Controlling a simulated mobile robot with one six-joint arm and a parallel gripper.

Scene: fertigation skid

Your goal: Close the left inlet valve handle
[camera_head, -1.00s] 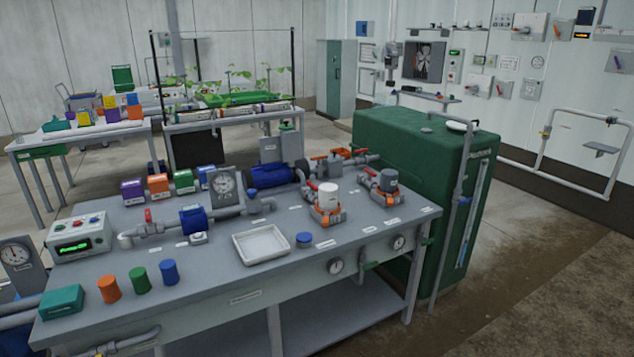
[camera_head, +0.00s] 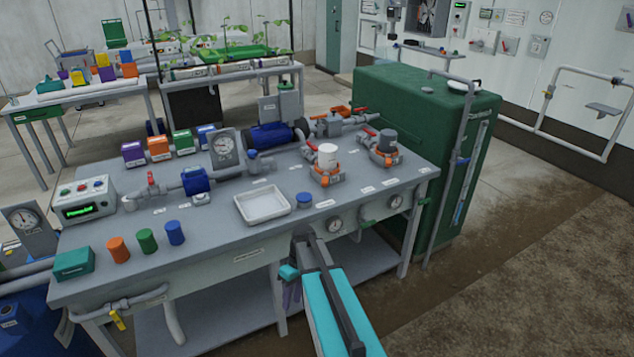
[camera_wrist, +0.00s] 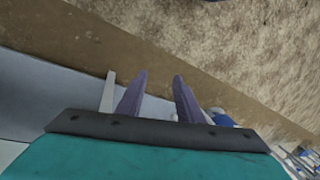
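Several red valve handles show in the head view. A red handle (camera_head: 311,146) is at the white-capped filter (camera_head: 327,156), the left of two filter units at the bench's right end. Another red handle (camera_head: 368,131) is at the grey-capped filter (camera_head: 387,141). A further red handle (camera_head: 151,179) stands upright on the left pipe run. I cannot read which label marks the left inlet. My gripper (camera_wrist: 160,80) shows two purple fingers apart with nothing between them in the wrist view. In the head view it is low in front of the bench, partly hidden by my arm, away from all handles.
Bare floor (camera_head: 470,260) lies to the right.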

